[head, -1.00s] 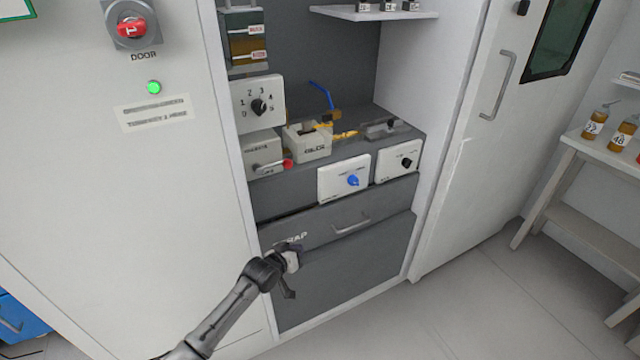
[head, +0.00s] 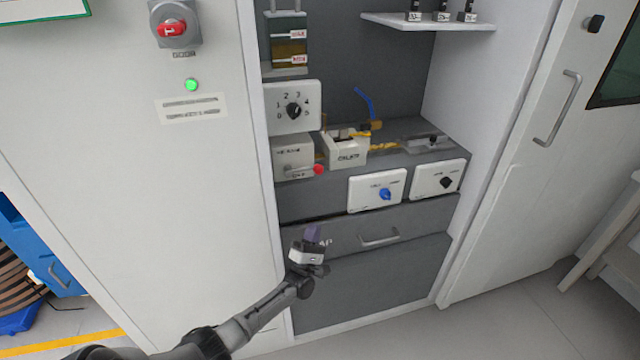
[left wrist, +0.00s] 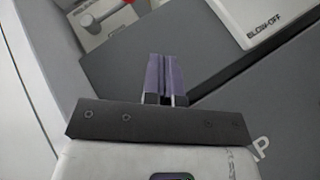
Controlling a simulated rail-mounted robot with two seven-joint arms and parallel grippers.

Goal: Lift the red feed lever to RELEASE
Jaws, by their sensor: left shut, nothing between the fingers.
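The red feed lever (head: 318,169) is a short metal arm with a red knob on a grey-white box (head: 293,158) at the left of the counter. It also shows at the top of the left wrist view (left wrist: 88,20), cut off by the frame edge. My left gripper (head: 313,234) is below the lever, in front of the drawer, pointing up toward the counter. It is apart from the lever. In the left wrist view its purple fingers (left wrist: 164,78) are together and hold nothing. My right gripper is in no view.
A panel with a blue knob (head: 385,193) and one with a black knob (head: 445,182) sit right of the lever. A numbered dial panel (head: 293,108) is above it. The drawer (head: 345,243) has a bar handle. The cabinet's white left wall (head: 262,200) is close to my gripper.

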